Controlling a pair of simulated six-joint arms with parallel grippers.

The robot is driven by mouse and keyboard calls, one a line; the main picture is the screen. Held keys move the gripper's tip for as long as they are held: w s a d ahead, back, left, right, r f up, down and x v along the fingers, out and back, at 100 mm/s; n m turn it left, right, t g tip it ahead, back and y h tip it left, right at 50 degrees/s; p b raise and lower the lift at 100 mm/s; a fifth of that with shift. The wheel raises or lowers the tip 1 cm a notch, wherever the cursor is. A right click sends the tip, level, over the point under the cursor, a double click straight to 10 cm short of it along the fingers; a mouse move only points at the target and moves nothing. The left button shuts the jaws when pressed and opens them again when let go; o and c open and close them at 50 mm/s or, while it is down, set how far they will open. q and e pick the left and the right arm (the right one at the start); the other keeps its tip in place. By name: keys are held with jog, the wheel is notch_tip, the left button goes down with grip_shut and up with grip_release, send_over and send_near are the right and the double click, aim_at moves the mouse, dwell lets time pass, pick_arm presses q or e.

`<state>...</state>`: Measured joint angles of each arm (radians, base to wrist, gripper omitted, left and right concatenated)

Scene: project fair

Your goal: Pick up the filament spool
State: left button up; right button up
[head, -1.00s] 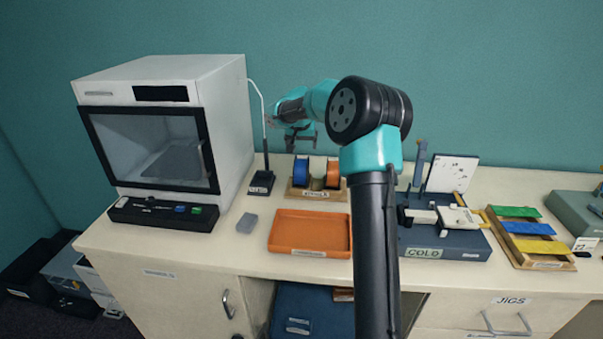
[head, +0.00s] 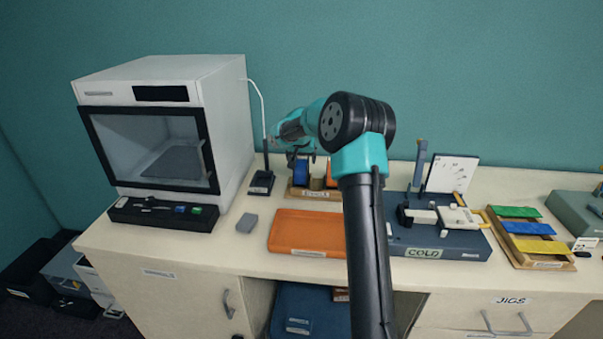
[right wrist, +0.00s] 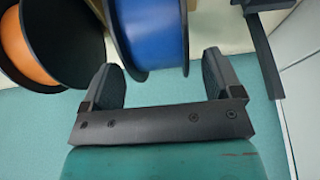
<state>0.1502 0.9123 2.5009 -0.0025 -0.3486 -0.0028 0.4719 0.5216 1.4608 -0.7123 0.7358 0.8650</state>
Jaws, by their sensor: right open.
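A blue filament spool (head: 301,174) with dark flanges stands in a wooden holder (head: 318,194) at the back of the bench. An orange spool (head: 331,176) stands to its right. My right gripper (head: 301,156) is open just above and over the blue spool. In the right wrist view, the blue spool (right wrist: 158,32) lies ahead, its near edge at the gap between the open fingers (right wrist: 160,78). The orange spool (right wrist: 28,45) is off to the left there. I cannot tell whether the fingers touch the blue spool. My left gripper is not in view.
A white 3D printer (head: 215,110) stands to the left. A dark stand (head: 262,182) with a thin post is close beside the spool holder. An orange tray (head: 305,243) and grey block (head: 247,222) lie in front. A blue-grey fixture (head: 440,240) stands to the right.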

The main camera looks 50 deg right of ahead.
jog(key=shift+x, duration=1.35)
jog(key=shift+a, duration=0.1)
jog(key=shift+c, duration=0.4)
jog(key=shift+r, duration=0.1)
jog(key=c, duration=1.1)
jog(key=shift+c, duration=0.2)
jog(key=shift+r, duration=1.8)
jog(key=s+a+r, duration=0.1)
jog(key=s+a, duration=0.9)
jog(key=a, duration=0.2)
jog(key=shift+s, duration=0.3)
jog(key=shift+r, duration=0.15)
